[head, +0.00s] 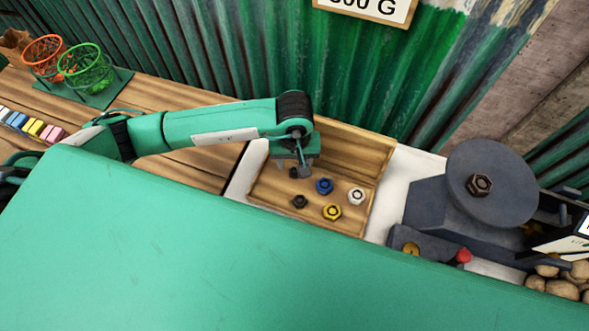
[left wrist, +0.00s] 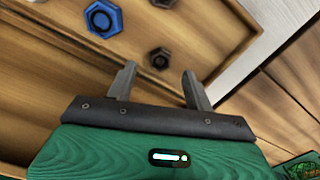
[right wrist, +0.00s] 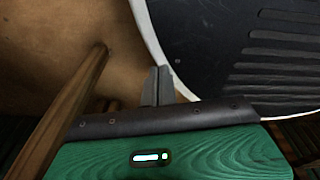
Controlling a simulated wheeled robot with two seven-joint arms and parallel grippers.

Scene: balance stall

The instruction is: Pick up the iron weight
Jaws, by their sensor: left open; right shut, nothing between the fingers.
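Two dark hexagonal weights, which look like iron, lie in a shallow wooden tray (head: 365,150). One dark weight (head: 294,172) is close to my left gripper (head: 306,172), partly beside its fingers. The other dark weight (head: 300,201) lies nearer the front. In the left wrist view, a dark weight (left wrist: 160,58) shows just past and between the open, empty fingertips (left wrist: 158,74); I cannot tell the height gap. A third dark weight (head: 480,185) sits on the round scale pan. My right gripper (right wrist: 157,72) is shut and empty; it is outside the head view.
Blue (head: 324,186), yellow (head: 332,212) and pale (head: 356,196) weights share the tray. The grey scale (head: 430,205) stands right of it. Orange (head: 44,52) and green (head: 86,68) baskets stand at the far left. A large green surface (head: 230,260) covers the foreground.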

